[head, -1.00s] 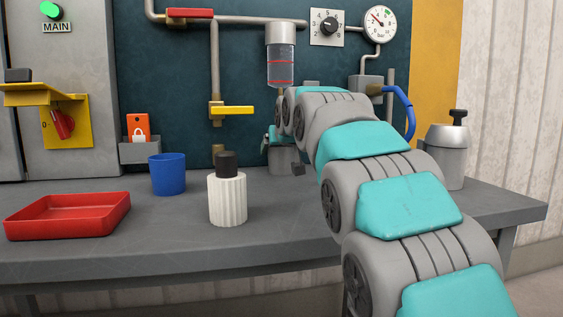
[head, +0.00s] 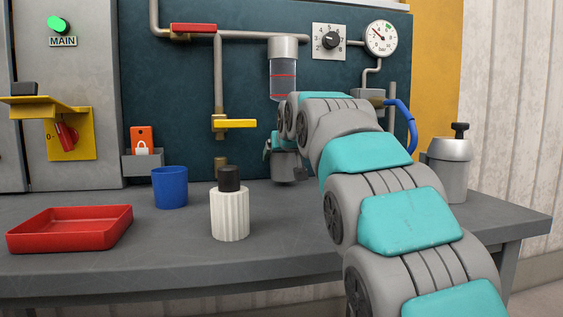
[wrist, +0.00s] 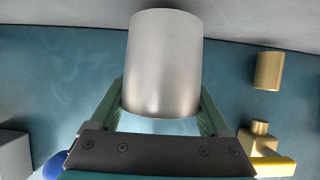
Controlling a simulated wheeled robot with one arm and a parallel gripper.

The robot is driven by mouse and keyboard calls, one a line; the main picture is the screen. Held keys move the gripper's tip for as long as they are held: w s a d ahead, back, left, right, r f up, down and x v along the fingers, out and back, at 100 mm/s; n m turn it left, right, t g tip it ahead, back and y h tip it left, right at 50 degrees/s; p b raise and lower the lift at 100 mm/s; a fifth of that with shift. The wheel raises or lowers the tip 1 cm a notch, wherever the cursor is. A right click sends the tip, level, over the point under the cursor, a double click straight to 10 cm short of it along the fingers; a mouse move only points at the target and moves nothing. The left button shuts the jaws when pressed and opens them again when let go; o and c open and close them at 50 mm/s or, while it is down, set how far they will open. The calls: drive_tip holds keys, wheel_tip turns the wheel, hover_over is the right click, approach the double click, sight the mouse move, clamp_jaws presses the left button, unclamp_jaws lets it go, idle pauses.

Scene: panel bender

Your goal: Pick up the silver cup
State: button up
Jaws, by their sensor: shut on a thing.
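The silver cup (wrist: 165,60) fills the upper middle of the wrist view. It is a plain, smooth metal cylinder. My gripper (wrist: 162,104) is shut on it, with one green finger on each side of the cup. In the head view, the silver cup (head: 288,168) shows below my arm's end at the back of the bench, partly hidden by my gripper (head: 272,145). It looks upright. I cannot tell whether its base touches the bench.
A sight glass (head: 283,75) hangs just above my gripper. A yellow valve handle (head: 236,123) is to its left. A white ribbed bottle (head: 230,212), a blue cup (head: 170,188) and a red tray (head: 70,232) stand left. A metal canister (head: 448,170) stands right.

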drive_tip(key=shift+r, duration=0.95)
